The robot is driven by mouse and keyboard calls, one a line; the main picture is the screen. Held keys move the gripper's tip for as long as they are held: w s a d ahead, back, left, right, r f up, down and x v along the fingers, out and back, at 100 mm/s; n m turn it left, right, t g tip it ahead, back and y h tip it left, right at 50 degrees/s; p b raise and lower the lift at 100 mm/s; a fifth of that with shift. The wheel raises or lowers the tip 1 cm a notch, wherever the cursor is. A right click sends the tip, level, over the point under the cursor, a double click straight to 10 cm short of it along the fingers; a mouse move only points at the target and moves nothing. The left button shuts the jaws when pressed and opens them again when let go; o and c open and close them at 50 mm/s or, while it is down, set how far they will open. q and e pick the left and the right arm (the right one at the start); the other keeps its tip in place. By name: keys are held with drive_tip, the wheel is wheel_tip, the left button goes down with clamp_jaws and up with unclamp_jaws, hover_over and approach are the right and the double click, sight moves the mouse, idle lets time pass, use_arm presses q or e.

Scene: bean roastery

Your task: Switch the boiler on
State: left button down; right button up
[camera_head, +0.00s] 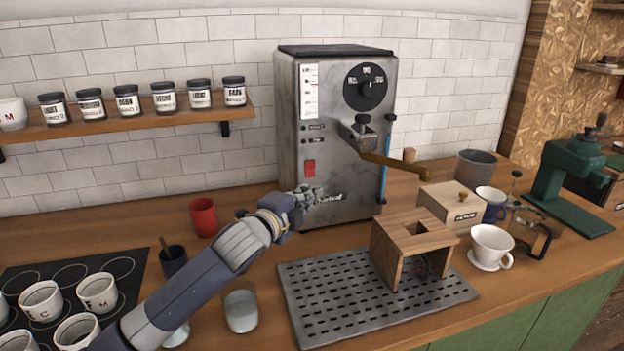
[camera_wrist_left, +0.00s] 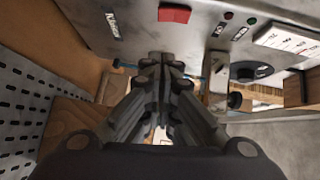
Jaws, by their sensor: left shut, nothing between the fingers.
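The boiler (camera_head: 337,150) is a tall grey metal machine with a black dial and a front lever, standing against the tiled wall. Its red switch (camera_head: 309,167) sits low on the left of the front face. It also shows at the top of the left wrist view (camera_wrist_left: 174,14). Two small indicator lights (camera_wrist_left: 240,18) lie beside the switch in that view. My left gripper (camera_head: 310,193) is shut and empty, just below the switch, close to the boiler front. I cannot tell whether it touches the metal. My right gripper is not in view.
A perforated metal tray (camera_head: 330,301) lies before the boiler with a wooden stand (camera_head: 385,256) on it. A red cup (camera_head: 203,217) and a glass (camera_head: 240,308) stand near my left arm. A wooden handle (camera_head: 398,166) juts from the boiler. A jar shelf (camera_head: 150,121) hangs left.

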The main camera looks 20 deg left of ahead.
sight(310, 169)
use_arm(q)
drive_tip(key=w+a+f+p, duration=0.1)
drive_tip(key=w, duration=0.7)
drive_tip(key=shift+a+p, duration=0.15)
drive_tip(key=shift+p, duration=0.2)
drive_tip(key=shift+w+a+f+m+t+b, duration=0.2)
drive_tip(key=shift+w+m+t+b, duration=0.1)
drive_tip(key=shift+b, duration=0.4)
